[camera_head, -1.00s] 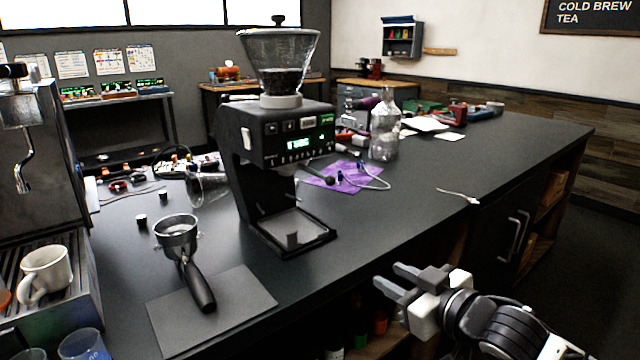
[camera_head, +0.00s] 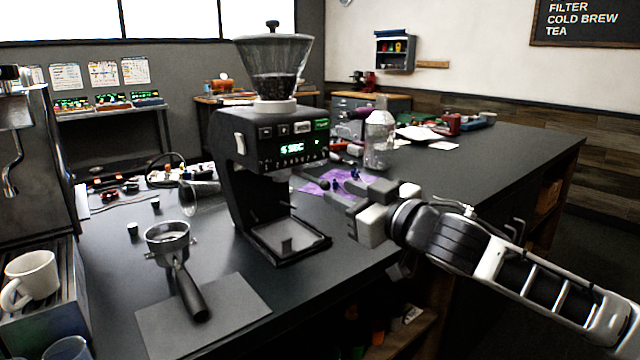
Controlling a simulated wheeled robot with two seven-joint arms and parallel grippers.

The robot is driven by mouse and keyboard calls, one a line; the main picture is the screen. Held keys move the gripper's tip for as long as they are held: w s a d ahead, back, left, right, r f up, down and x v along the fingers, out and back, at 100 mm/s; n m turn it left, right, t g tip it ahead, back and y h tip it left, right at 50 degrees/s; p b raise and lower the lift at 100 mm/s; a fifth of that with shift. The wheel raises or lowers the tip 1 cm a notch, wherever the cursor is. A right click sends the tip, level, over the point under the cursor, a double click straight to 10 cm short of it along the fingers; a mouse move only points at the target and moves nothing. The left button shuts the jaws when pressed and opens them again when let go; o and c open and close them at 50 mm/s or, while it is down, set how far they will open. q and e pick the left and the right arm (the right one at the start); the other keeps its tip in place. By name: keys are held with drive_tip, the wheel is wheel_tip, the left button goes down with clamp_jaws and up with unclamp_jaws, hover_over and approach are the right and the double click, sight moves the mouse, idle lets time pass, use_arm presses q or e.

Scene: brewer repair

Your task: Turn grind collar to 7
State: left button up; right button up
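The black grinder (camera_head: 262,150) stands upright on the dark counter in the middle of the view. Its clear hopper (camera_head: 272,65) holds dark beans. The pale grind collar (camera_head: 275,106) rings the hopper's base; its marks are too small to read. A green-lit display (camera_head: 291,149) is on the grinder's front. My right gripper (camera_head: 338,192) is to the right of the grinder, below the collar's height in the picture. Its fingers point left towards the grinder, look apart and hold nothing visible. My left gripper is not in view.
A portafilter (camera_head: 188,290) rests on a grey mat (camera_head: 235,310) at front left. A white mug (camera_head: 32,275) stands on the espresso machine's tray. The far right counter is mostly clear.

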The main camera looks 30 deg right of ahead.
sight(329, 187)
drive_tip(key=w, duration=0.2)
drive_tip(key=w+p, duration=0.1)
drive_tip(key=w, duration=0.3)
drive_tip(key=shift+w+a+r+p, duration=0.1)
drive_tip(key=shift+w+a+p, duration=0.1)
drive_tip(key=shift+a+p, duration=0.1)
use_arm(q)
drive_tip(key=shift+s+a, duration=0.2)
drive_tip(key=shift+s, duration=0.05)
use_arm(e)
drive_tip(key=shift+w, duration=0.4)
